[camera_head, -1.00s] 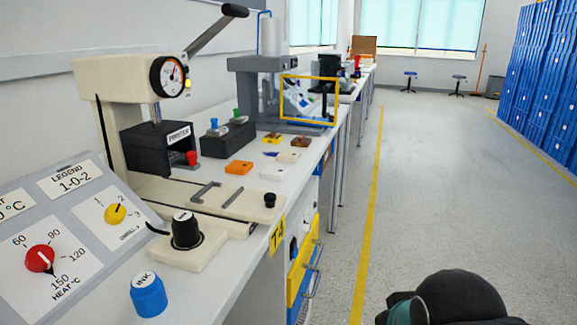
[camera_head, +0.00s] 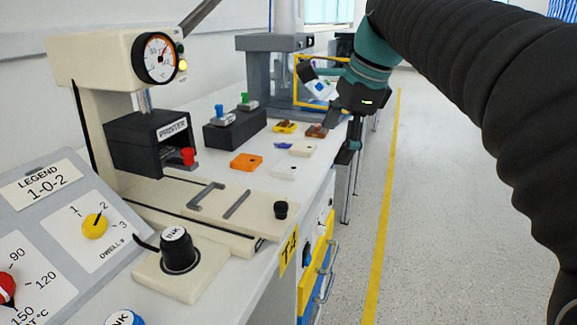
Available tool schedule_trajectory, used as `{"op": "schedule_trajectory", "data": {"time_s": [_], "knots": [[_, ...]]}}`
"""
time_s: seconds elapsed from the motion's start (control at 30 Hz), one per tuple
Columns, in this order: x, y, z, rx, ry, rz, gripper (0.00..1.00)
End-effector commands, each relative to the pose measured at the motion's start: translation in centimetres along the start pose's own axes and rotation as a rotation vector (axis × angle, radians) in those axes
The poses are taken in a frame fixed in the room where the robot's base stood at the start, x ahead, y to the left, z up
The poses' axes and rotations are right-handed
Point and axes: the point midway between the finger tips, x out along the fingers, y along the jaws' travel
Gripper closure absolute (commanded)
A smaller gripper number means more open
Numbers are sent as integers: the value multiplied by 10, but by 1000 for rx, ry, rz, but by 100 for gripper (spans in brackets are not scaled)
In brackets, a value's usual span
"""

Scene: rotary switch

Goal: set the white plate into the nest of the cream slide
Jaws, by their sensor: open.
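The white plate (camera_head: 287,171) lies flat on the white bench, right of the orange plate. The cream slide (camera_head: 262,211) extends from the press toward the bench's front edge and has a black knob at its outer end. Its nest (camera_head: 220,200) lies between two grey bars and looks empty. My gripper (camera_head: 347,152) is open, with nothing seen in it. In the picture it is above and right of the white plate, near the bench's front edge and apart from the plate.
A cream plate (camera_head: 303,149) lies close behind the white one, and an orange plate (camera_head: 246,161) to its left. Yellow and brown pieces sit farther back. The press (camera_head: 110,60) stands left. A black INK knob (camera_head: 178,250) is in front of the slide.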

Motion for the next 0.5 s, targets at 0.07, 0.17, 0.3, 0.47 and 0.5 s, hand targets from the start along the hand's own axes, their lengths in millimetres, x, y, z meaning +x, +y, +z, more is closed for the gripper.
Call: {"op": "schedule_trajectory", "data": {"time_s": [0.07,0.17,0.3,0.47,0.5], "knots": [[-2,-28,9,139,-31,26,10],[-5,-51,18,302,-59,62,10],[-6,-72,27,463,-80,102,10],[-4,-82,32,547,-88,126,10],[-1,-82,33,555,-88,129,10]]}}
